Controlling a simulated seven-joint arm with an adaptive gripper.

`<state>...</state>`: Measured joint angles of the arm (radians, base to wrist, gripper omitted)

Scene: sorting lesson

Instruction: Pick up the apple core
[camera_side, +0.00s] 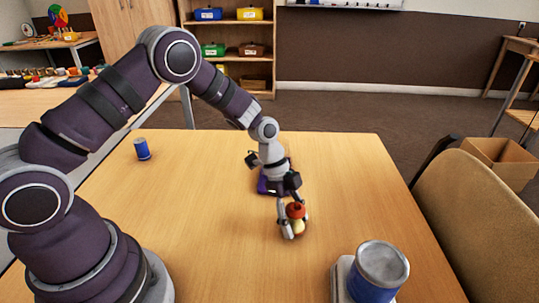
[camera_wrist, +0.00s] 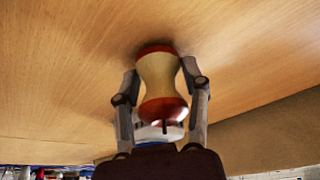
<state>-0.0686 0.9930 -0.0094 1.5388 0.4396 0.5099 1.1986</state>
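The apple core (camera_side: 297,211) has red ends, a pale narrow waist and a dark stem. It is upright near the middle of the table (camera_side: 210,240) in the side view. My gripper (camera_side: 291,222) points down at it, with its fingers around it. In the wrist view the apple core (camera_wrist: 157,80) is between the two fingertips of my gripper (camera_wrist: 159,74), which lie close against its sides. A dark shadow lies at its far end, where it meets or nearly meets the table. Any small gap there is hard to see.
A blue can (camera_side: 142,149) stands at the table's back left. A larger blue can (camera_side: 378,273) with a grey top is at the front right. A purple object (camera_side: 263,185) is partly hidden behind my gripper. A chair (camera_side: 465,220) stands at the right edge.

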